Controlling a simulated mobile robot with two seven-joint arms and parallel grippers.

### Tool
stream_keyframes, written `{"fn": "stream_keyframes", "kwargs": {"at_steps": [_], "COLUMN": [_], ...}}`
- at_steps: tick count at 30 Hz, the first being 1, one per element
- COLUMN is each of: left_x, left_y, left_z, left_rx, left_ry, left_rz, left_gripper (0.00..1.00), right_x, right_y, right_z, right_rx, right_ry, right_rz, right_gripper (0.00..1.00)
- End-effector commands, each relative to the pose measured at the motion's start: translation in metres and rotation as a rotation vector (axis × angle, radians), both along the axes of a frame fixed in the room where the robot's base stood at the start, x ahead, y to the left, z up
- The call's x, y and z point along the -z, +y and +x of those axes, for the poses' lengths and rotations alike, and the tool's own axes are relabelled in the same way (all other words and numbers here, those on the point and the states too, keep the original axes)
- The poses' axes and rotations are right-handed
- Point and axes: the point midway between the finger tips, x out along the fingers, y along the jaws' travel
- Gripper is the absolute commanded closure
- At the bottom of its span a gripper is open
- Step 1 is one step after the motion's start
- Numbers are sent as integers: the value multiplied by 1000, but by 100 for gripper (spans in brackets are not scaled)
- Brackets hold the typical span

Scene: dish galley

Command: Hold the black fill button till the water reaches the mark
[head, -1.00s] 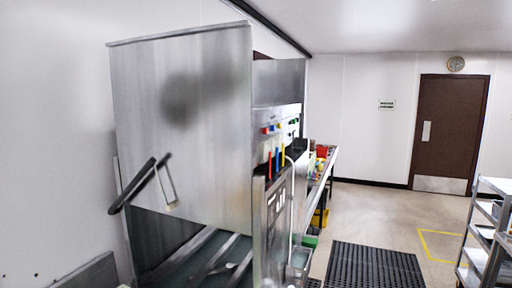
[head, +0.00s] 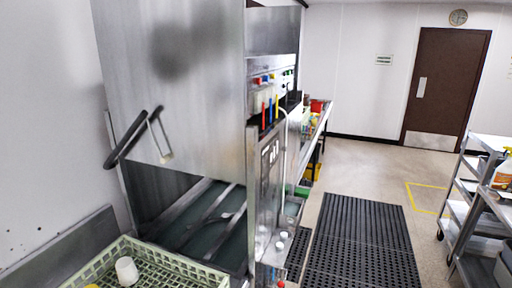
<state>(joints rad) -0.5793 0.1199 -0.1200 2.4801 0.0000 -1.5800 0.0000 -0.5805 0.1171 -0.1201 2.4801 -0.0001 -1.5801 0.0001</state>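A steel dish machine (head: 180,85) stands at the left, its hood raised, with a black handle (head: 131,138) on the hood. Metal rails cross its low tub (head: 205,208), which has a greenish surface; I cannot make out a water mark. A control panel (head: 273,78) with red, blue and other small coloured controls is on the machine's right side. I cannot pick out the black fill button. Neither of my grippers is in view.
A green dish rack (head: 190,268) holding a white cup (head: 127,270) is at the bottom left. Black mats (head: 362,240) lie on the floor right of the machine. A steel shelf trolley (head: 470,185) stands at the right edge. The floor toward the brown door (head: 440,85) is clear.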

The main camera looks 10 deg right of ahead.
Motion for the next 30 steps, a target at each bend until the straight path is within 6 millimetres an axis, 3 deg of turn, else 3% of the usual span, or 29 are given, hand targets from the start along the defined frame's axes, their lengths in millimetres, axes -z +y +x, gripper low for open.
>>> {"fn": "stream_keyframes", "kwargs": {"at_steps": [14, 27, 30], "left_x": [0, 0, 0], "left_y": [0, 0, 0], "left_z": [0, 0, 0], "left_rx": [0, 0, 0], "left_ry": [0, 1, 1], "left_rz": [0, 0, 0], "left_gripper": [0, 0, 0], "right_x": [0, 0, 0], "right_y": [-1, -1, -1], "right_z": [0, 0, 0], "right_rx": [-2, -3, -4], "right_ry": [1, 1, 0], "right_rz": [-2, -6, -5], "right_gripper": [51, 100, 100]}}
